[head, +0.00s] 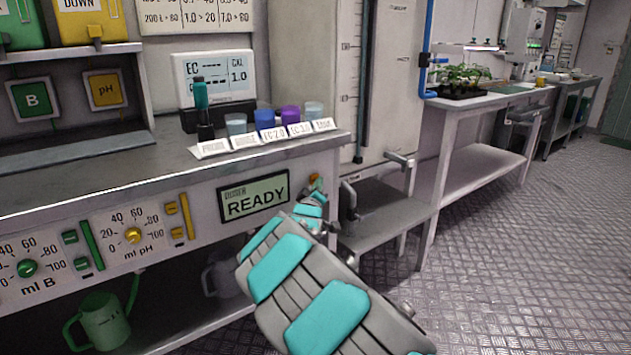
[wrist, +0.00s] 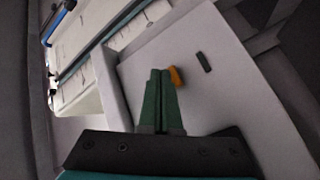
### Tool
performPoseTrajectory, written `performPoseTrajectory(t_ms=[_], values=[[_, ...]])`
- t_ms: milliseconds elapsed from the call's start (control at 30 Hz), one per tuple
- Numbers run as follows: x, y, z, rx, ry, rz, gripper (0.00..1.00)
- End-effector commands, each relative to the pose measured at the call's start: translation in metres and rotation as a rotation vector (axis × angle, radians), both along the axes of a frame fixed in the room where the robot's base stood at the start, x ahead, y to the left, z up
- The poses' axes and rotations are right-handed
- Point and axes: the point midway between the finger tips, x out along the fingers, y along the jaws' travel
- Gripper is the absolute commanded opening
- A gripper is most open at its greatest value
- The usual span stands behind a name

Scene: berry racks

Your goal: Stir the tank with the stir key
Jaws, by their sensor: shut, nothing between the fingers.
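My gripper (wrist: 159,74) is shut and empty; its two dark green fingers lie together. In the wrist view the fingertips are beside a small orange piece (wrist: 176,76) on a pale panel; I cannot tell whether they touch. A dark green key (wrist: 203,62) sits on the same panel, right of the orange piece. I cannot tell which is the stir key. In the head view my gripper (head: 313,197) is at the panel's right end, by the orange piece (head: 316,184), and its fingertips are hard to make out. The tall white tank (head: 388,80) with a level scale stands behind, right of the counter.
A READY display (head: 254,197) is on the counter front left of my gripper. Cups (head: 265,119), a meter (head: 214,76) and a teal-topped probe (head: 201,100) stand above. A grey step (head: 385,212) is below the tank. Open floor (head: 530,230) lies right.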

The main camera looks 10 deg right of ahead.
Motion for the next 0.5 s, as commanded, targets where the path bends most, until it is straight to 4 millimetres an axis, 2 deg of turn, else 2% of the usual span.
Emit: performPoseTrajectory(t_ms=[500], values=[[0.0047, 0.0023, -0.0003, 0.0, 0.001, -0.001, 0.0]])
